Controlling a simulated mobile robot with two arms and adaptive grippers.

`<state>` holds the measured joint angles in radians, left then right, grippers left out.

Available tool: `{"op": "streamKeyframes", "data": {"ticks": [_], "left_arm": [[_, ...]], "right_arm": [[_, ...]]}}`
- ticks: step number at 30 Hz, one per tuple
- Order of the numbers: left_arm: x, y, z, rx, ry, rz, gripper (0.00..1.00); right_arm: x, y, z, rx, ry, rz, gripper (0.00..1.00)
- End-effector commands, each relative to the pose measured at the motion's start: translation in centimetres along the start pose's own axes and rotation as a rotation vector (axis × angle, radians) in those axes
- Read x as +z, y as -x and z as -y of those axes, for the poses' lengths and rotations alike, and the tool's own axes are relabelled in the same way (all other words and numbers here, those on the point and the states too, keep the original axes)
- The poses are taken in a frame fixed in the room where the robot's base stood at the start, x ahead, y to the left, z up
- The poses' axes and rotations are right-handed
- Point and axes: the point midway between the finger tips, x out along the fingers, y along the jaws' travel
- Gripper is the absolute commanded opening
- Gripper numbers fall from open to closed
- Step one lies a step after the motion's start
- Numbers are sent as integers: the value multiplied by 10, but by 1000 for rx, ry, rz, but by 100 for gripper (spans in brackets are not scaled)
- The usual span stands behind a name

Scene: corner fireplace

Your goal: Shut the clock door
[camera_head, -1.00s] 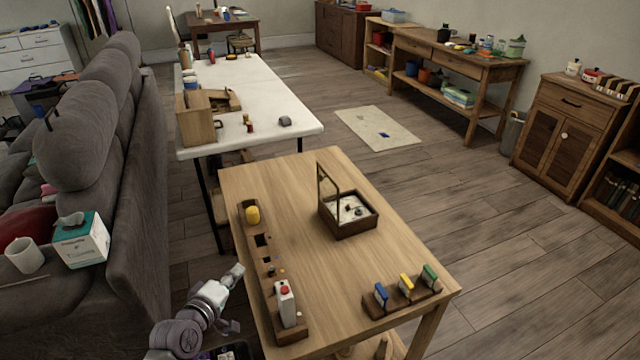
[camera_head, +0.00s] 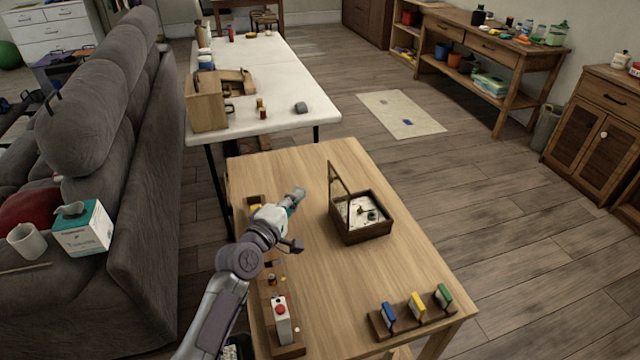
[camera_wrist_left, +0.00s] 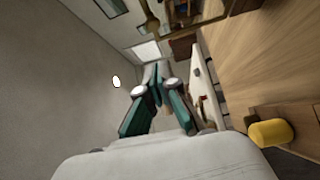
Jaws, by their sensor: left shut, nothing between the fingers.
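The clock (camera_head: 362,232) is a dark wooden box with a pale face and small dark parts, lying face up on the light wooden table (camera_head: 300,270). Its door (camera_head: 347,177) is a thin framed panel standing upright from the box's left side, so the clock is open. My left gripper (camera_head: 298,193) is over the table, left of the door and apart from it in the picture. It is shut and empty; its green-sided fingers meet in the left wrist view (camera_wrist_left: 157,72). My right gripper is not seen.
A wooden strip with a red-topped white block (camera_head: 282,322) lies along the table's left edge; a yellow cylinder (camera_wrist_left: 271,133) shows in the left wrist view. A rack with blue, yellow and green pieces (camera_head: 408,323) is at the front. The sofa (camera_head: 150,230) stands left.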

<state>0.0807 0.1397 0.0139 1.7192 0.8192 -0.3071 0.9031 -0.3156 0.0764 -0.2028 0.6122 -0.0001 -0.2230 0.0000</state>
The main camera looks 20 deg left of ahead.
Motion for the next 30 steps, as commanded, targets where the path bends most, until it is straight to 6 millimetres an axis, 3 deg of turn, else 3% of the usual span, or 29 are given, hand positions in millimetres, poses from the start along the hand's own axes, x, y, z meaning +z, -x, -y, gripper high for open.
{"op": "streamKeyframes", "data": {"ticks": [4, 10, 30], "left_arm": [[0, -33, -1, 1, 0, 0, 0], [20, -52, -1, -1, 2, 0, 0], [29, -61, -3, -10, -8, 0, 0]], "right_arm": [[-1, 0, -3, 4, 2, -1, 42], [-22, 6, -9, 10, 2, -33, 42], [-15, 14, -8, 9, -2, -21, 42]]}}
